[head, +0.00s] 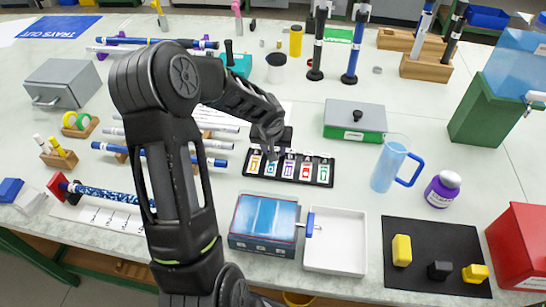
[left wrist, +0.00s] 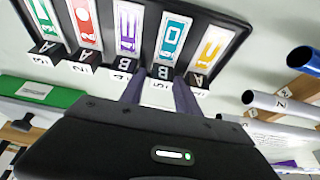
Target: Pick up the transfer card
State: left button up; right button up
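A black card rack (head: 289,184) on the table holds several upright-looking cards in a row, with yellow (head: 255,163), blue (head: 271,168), purple (head: 288,168), red (head: 306,170) and green marks. Which one is the transfer card I cannot tell. In the left wrist view, the teal-marked card (left wrist: 173,42) and the purple-marked card (left wrist: 128,30) stand just beyond my left gripper (left wrist: 159,92). Its two fingers are apart, with a small lettered label showing between them and no card held. In the head view this gripper (head: 270,148) is at the rack's back left. My right gripper is not in view.
A green box with a grey lid (head: 354,122) stands right of the rack, near a blue-handled jug (head: 388,165). A blue-topped box (head: 264,222) and a white tray (head: 336,243) are in front. Long rods (head: 215,144) lie to the left.

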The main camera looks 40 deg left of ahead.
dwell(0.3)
pick_arm(q)
grip_shut()
dwell(0.3)
